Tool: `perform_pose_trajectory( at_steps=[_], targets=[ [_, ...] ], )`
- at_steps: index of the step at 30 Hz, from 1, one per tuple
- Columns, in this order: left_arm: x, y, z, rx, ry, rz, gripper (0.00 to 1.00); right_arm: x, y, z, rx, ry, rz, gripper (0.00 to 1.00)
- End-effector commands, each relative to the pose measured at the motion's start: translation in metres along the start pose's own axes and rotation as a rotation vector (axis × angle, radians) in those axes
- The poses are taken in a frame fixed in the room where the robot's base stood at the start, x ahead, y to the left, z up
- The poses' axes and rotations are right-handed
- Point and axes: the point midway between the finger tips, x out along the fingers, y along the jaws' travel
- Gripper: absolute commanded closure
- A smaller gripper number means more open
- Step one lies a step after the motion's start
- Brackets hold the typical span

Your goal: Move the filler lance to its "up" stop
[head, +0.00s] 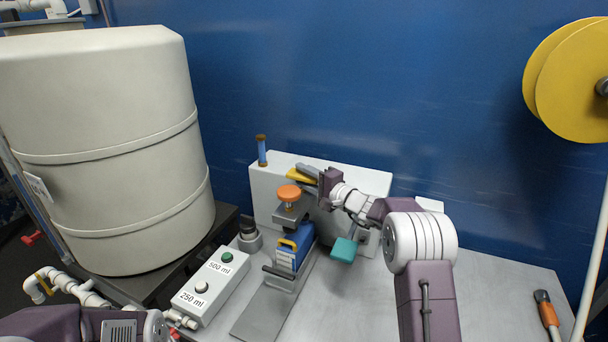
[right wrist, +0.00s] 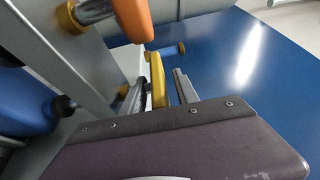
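The filler has an orange round knob (head: 289,193) above a grey bracket (head: 290,217). I take these to be the filler lance's head, but cannot be sure. My right gripper (head: 304,173) is just behind and right of the knob, by the white cabinet. Its slim grey fingers look parted, with a yellow bar (right wrist: 157,80) beside or between them; no firm hold shows. The knob looms orange in the right wrist view (right wrist: 131,18). My left gripper is out of view.
A white button box (head: 212,285) marked 250 ml and 500 ml stands left of the filler. A white cabinet (head: 376,183) stands behind it, near a blue post (head: 262,152). A large cream tank (head: 105,150) fills the left. The bench at right is mostly clear.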

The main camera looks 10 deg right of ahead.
Motion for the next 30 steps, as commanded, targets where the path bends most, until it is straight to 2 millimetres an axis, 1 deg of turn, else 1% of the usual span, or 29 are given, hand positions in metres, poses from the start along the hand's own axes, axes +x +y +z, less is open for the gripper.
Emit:
perform_pose_trajectory(
  at_steps=[5, 6, 8, 9, 10, 30],
  targets=[
    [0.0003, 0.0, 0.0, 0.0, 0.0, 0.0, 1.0, 0.0005, 0.0004, -0.0001, 0.0, 0.0, 0.0, 0.64],
    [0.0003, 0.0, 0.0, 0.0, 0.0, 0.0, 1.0, 0.0004, 0.0004, -0.0001, 0.0, 0.0, 0.0, 0.66],
    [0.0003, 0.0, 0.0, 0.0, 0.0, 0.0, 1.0, 0.0003, 0.0003, -0.0001, 0.0, 0.0, 0.0, 0.83],
    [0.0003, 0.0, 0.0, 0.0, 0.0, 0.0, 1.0, 0.0003, 0.0003, -0.0001, 0.0, 0.0, 0.0, 0.94],
    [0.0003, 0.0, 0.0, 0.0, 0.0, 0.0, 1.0, 0.0002, 0.0003, -0.0001, 0.0, 0.0, 0.0, 1.0],
    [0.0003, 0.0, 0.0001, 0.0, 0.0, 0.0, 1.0, -0.0001, 0.0009, 0.0, 0.0, 0.0, 0.001, 1.0]
  ],
)
